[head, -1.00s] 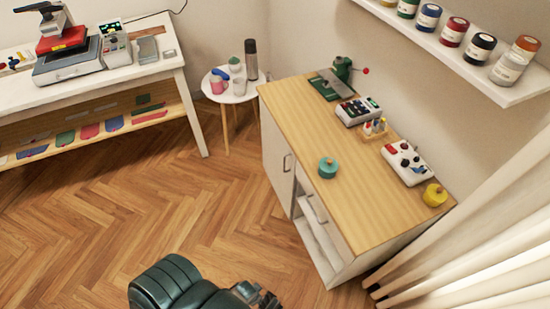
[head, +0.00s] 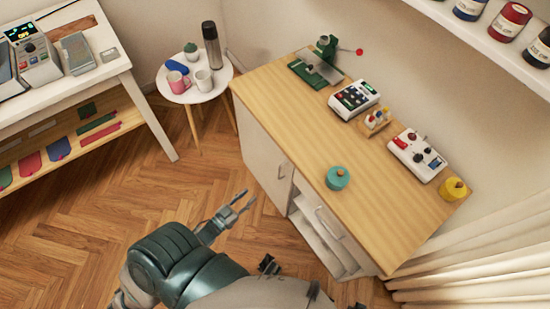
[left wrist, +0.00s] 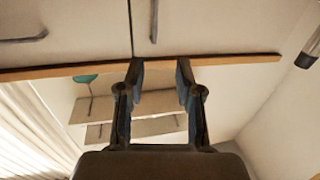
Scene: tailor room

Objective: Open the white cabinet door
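The white cabinet (head: 262,150) stands under a wooden top, its door facing left and closed. A slim vertical handle (head: 282,170) sits near the door's right edge. My left gripper (head: 244,200) is in front of the door, its two fingers apart and empty, short of the handle. In the left wrist view, the open fingers (left wrist: 158,72) lie below the cabinet front in the picture, and the door handle (left wrist: 154,20) shows above them beside a vertical seam. Nothing lies between the fingers.
Right of the door are a drawer with its own handle (head: 328,224) and open shelves (head: 318,245). A teal round object (head: 337,178) sits near the top's front edge. A round side table (head: 194,92) with cups stands left of the cabinet. The wooden floor before the door is clear.

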